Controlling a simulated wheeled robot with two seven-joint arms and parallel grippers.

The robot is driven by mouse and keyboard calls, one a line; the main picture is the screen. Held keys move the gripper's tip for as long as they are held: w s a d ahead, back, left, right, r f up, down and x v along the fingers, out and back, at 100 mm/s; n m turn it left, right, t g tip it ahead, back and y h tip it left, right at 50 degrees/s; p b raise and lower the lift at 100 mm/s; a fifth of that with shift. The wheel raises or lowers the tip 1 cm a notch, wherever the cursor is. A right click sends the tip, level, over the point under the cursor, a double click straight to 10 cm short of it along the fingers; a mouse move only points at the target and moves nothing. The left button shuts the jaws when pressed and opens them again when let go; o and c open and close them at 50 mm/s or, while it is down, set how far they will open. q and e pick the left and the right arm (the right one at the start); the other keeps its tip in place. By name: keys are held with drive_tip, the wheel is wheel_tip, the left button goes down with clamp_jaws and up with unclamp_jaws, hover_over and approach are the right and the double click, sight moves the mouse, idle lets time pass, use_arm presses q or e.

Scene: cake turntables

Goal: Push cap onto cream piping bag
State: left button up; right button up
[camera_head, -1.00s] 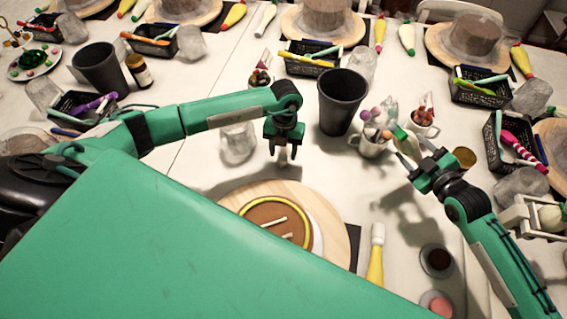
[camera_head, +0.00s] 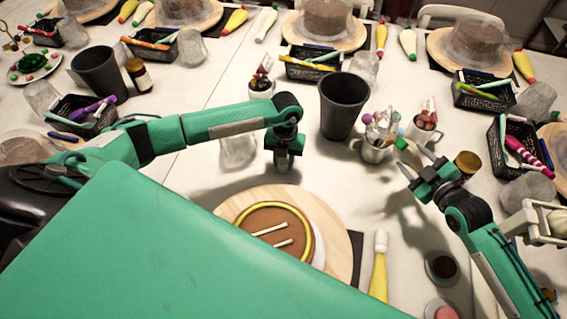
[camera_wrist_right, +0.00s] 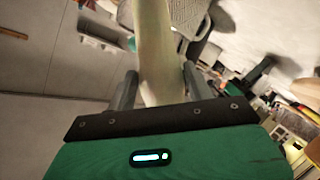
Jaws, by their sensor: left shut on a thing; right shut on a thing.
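My left gripper (camera_head: 283,162) points down above the table, behind the round cake board. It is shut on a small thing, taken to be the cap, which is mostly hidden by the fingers. My right gripper (camera_head: 412,160) is to the right of the mugs, its fingers pointing up and left. In the right wrist view it is shut on a pale cream piping bag (camera_wrist_right: 155,45), which stands up between the fingers. In the head view a small green end (camera_head: 402,143) shows near its fingertips. The two grippers are well apart.
A cake on a wooden board (camera_head: 333,215) is in front of me. A yellow piping bag (camera_head: 379,275) lies right of it. Baskets (camera_head: 483,97) and cakes line the far side.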

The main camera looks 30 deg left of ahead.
sight(283, 160)
wheel_tip(283, 160, up, 10)
drive_tip(key=p, duration=0.9)
drive_tip(key=shift+p, duration=0.35)
use_arm(q)
wheel_tip(283, 160, up, 15)
drive_tip(key=shift+f, duration=0.1)
use_arm(e)
drive_tip(key=shift+c, duration=0.3)
